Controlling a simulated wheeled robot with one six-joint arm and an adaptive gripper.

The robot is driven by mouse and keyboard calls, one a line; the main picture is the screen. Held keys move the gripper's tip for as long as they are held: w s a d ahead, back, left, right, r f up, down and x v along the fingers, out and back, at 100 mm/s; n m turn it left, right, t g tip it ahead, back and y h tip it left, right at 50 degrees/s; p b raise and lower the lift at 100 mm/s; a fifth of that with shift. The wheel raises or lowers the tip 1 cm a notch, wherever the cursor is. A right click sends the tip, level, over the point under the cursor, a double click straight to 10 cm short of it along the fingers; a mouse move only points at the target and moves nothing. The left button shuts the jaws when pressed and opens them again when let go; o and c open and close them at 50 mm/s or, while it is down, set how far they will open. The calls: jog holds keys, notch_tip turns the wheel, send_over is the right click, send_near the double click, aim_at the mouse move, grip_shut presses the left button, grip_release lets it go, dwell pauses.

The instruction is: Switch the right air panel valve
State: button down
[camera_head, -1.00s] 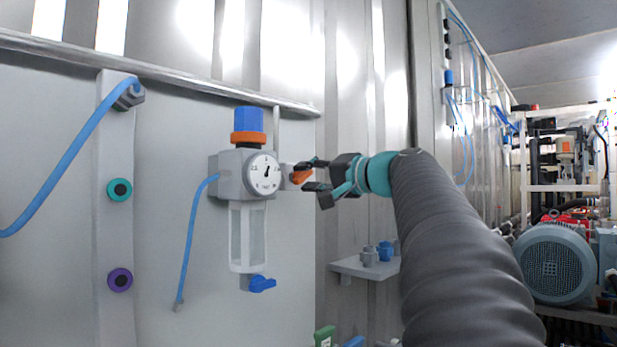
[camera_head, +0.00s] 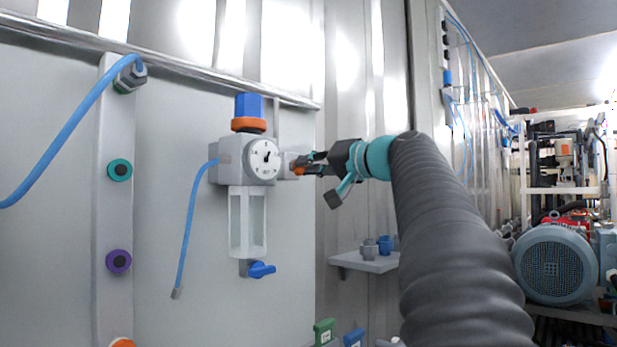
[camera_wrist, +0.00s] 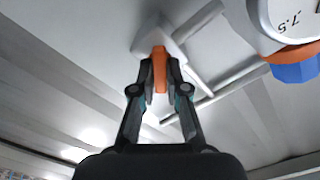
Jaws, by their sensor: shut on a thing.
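The air panel unit (camera_head: 231,165) is a grey block on the wall with a round gauge (camera_head: 263,158), a blue and orange knob (camera_head: 249,113) on top and a clear bowl below. The orange valve handle (camera_head: 299,170) is at its right side, mostly hidden by the fingers. In the wrist view the orange handle (camera_wrist: 159,68) stands between my fingers on a pale fitting (camera_wrist: 150,38). My gripper (camera_head: 312,163) is shut on the handle, coming from the right. It also shows in the wrist view (camera_wrist: 160,85), with one finger on each side of the handle.
A blue lever (camera_head: 261,270) is under the bowl. A small shelf (camera_head: 366,263) with grey and blue fittings juts out below my gripper. A blue hose (camera_head: 187,230) hangs left of the unit. A blue-grey motor (camera_head: 553,268) stands far right.

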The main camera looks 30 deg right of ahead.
jog(key=shift+n+b, duration=1.65)
jog(key=shift+n, duration=1.25)
jog(key=c, duration=1.2)
grip_release()
jog(key=v, duration=1.2)
jog(key=shift+r, duration=0.1)
